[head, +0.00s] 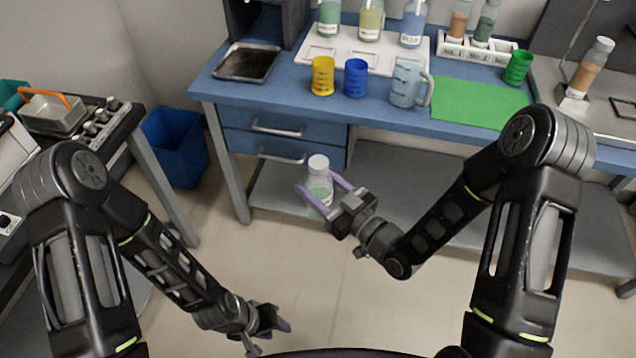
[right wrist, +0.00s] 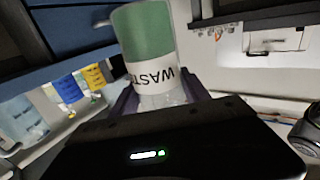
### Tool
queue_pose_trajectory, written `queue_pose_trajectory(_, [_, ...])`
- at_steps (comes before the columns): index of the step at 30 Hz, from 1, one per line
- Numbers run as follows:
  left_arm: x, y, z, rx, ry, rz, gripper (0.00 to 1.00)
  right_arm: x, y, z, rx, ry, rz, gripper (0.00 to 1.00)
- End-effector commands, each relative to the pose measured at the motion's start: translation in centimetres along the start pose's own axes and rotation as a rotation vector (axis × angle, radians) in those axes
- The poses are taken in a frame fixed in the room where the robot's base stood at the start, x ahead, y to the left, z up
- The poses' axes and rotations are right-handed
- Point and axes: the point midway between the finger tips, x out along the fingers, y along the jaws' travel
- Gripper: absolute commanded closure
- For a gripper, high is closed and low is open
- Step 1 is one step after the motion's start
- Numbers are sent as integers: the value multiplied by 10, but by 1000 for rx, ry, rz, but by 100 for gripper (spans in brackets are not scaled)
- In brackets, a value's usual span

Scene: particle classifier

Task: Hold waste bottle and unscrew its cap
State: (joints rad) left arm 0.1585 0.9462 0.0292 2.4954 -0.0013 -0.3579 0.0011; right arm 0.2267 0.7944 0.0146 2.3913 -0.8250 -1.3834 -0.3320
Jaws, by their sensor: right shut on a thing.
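The waste bottle (head: 319,184) is clear with greenish contents and a white cap (head: 318,162), upright in front of the blue bench's drawers in the head view. My right gripper (head: 322,194) is shut on its body, with purple fingers on both sides. In the right wrist view the waste bottle (right wrist: 146,45) shows a green part and a white label reading WASTE; its cap cannot be made out there. My left gripper (head: 283,326) is low at the bottom of the head view, away from the bottle. Its finger gap cannot be made out.
The blue bench (head: 290,92) carries yellow, blue and green cups, a beaker (head: 406,82), a green mat (head: 480,104), a dark tray (head: 247,63) and several bottles on a white rack. A blue bin (head: 176,148) stands at left. Floor between my arms is free.

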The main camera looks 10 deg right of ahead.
Motion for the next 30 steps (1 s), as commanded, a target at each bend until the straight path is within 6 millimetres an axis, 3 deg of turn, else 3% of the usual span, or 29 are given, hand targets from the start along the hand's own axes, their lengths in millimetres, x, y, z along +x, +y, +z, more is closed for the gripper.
queue_pose_trajectory(6, [0, 0, 0, 0, 0, 0, 64, 8, 77, -27, -22, 2, 268, 100])
queue_pose_trajectory(9, [0, 0, 0, 0, 0, 0, 64, 4, 119, -44, -19, 4, 426, 100])
queue_pose_trajectory(13, [0, 0, 0, 0, 0, 0, 64, -6, 157, -58, -5, 2, 581, 100])
queue_pose_trajectory(18, [0, 0, 0, 0, 0, 0, 64, -13, 172, -64, 6, 1, 649, 100])
queue_pose_trajectory(30, [0, 0, 0, 0, 0, 0, 64, -13, 172, -63, 6, 0, 648, 100])
